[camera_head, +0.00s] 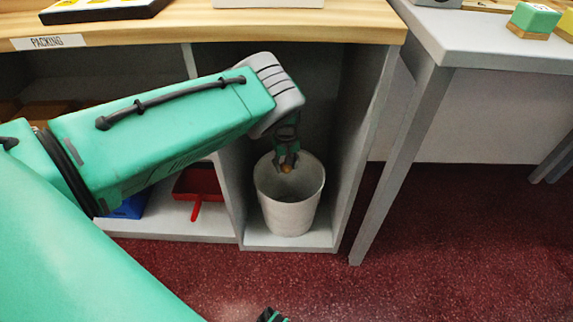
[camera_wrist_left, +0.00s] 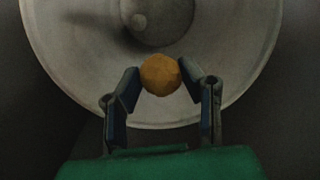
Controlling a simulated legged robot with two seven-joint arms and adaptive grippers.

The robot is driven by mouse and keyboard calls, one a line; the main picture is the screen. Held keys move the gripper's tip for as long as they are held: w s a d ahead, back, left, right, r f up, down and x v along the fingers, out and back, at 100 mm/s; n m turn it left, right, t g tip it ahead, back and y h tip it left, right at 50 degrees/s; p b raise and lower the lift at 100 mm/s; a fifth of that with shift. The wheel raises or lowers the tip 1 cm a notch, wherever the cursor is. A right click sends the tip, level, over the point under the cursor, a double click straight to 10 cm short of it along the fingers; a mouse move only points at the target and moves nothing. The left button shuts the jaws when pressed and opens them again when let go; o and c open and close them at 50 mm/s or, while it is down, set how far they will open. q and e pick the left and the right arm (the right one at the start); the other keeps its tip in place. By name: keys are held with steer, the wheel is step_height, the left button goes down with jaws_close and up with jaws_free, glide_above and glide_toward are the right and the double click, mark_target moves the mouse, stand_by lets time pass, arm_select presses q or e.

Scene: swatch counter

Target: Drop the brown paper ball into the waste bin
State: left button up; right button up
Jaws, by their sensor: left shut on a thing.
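The brown paper ball (camera_wrist_left: 160,75) is held between the two fingertips of my left gripper (camera_wrist_left: 163,82) in the left wrist view. In the head view the ball (camera_head: 287,166) is small and partly covered by my left gripper (camera_head: 286,160). The light grey waste bin (camera_head: 289,212) stands upright in the right compartment under the counter. The gripper and ball are over the bin's opening, near its rim. In the left wrist view the bin's round inside (camera_wrist_left: 80,50) lies behind the ball.
The wooden counter (camera_head: 340,28) with a PACKING label (camera_head: 47,42) is above the bin. The compartment's right wall (camera_head: 368,140) stands close beside it. A red dustpan (camera_head: 197,181) lies in the left compartment. A grey table (camera_head: 500,45) stands at right.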

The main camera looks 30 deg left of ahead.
arm_select(q)
steer(key=o, duration=0.9)
steer(key=shift+o, duration=0.2)
